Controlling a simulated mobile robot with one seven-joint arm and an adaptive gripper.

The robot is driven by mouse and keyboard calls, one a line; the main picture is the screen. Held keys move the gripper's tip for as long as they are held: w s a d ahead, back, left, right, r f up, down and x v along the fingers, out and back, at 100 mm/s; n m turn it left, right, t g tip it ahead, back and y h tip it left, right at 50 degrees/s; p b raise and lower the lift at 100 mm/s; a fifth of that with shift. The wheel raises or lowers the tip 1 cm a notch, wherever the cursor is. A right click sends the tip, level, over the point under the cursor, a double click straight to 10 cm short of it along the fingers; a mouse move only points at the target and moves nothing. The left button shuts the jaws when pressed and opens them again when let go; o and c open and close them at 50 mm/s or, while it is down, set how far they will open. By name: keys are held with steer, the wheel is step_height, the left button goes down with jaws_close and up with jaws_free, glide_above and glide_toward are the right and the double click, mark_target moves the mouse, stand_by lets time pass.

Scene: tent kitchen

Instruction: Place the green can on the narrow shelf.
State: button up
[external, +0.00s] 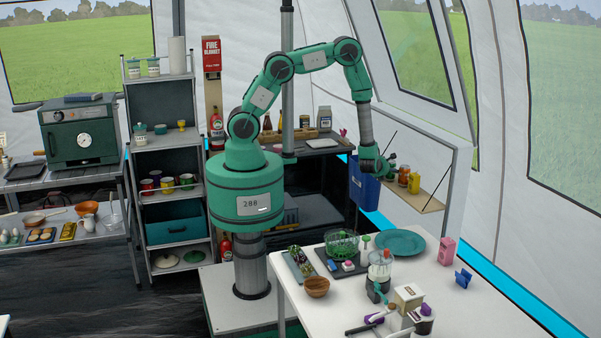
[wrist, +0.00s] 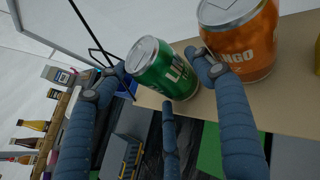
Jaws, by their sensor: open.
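The green can (wrist: 166,70), with a silver top, is at the left end of the tan narrow shelf (wrist: 289,113) in the wrist view. Its base appears to be on the shelf board, close to its edge. My gripper (wrist: 160,68) is open, with two blue fingers on either side of the can and a third finger just below it. Whether any finger touches the can is unclear. In the external view my gripper (external: 386,166) is at the left end of the shelf (external: 428,202); I cannot make out the green can there.
An orange can (wrist: 240,42) stands right beside the green can, close to my right finger. A yellow item (external: 414,183) is further along the shelf. A blue bin (external: 364,184) hangs left of the shelf. Bottles (wrist: 32,127) stand at the far left of the wrist view.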

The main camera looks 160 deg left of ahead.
steer(key=shift+w+d+r, duration=0.3)
steer(key=p+v, duration=0.1)
steer(key=v, duration=1)
steer(key=shift+w, duration=0.1)
stand_by(0.8)
